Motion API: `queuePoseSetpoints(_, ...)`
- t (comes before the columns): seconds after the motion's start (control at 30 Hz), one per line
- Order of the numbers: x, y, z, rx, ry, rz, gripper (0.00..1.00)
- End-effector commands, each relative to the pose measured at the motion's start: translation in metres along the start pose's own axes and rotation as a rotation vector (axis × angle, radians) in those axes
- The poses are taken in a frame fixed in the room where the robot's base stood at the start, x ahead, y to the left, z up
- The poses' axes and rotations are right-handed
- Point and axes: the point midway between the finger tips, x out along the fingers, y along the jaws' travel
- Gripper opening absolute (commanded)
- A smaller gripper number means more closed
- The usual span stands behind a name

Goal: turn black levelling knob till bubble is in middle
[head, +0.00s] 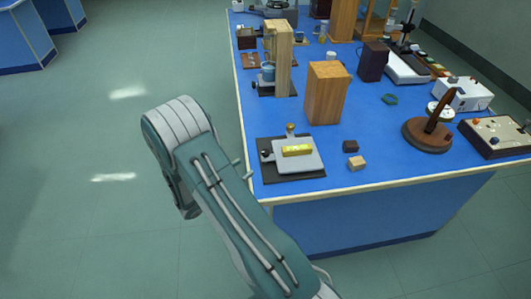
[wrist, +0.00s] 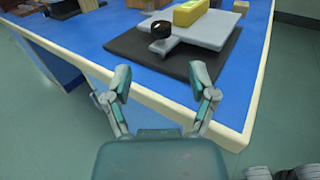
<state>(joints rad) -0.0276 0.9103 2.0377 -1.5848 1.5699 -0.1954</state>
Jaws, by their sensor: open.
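A grey levelling plate (head: 312,163) lies on a black mat (head: 268,173) at the near left corner of the blue bench. A yellow spirit level (head: 297,150) sits on the plate; its bubble is too small to make out. The black levelling knob (head: 266,154) is at the plate's left edge. In the wrist view the knob (wrist: 161,29) stands ahead, beyond my gripper (wrist: 161,82). My gripper is open and empty, its fingers spread over the bench edge, short of the knob and apart from it. In the head view my arm hides most of it.
A brass knob (head: 290,129) stands at the plate's back. A wooden block (head: 328,93) stands behind it. Small dark (head: 350,146) and tan (head: 356,163) cubes lie to the right. A round wooden stand (head: 427,135) is farther right. Open floor lies left of the bench.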

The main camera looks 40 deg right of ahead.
Motion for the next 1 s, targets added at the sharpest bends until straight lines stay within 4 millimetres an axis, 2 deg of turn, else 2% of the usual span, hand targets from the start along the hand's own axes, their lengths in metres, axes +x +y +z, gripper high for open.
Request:
queuePoseSetpoints(0.3,0.059,-0.002,0.0,0.002,0.001,-0.008,0.73)
queuePoseSetpoints(0.5,0.087,-0.001,0.0,0.003,0.002,-0.006,0.73)
queuePoseSetpoints(0.63,0.096,-0.001,0.0,0.002,0.001,-0.004,0.73)
queuePoseSetpoints(0.9,0.097,-0.001,0.0,0.002,0.002,-0.003,0.73)
queuePoseSetpoints(0.93,0.097,-0.001,0.0,0.002,0.002,-0.003,0.65)
queuePoseSetpoints(0.97,0.097,-0.001,0.0,0.002,0.002,-0.003,0.51)
queuePoseSetpoints(1.0,0.097,-0.001,0.0,0.002,0.002,-0.003,0.33)
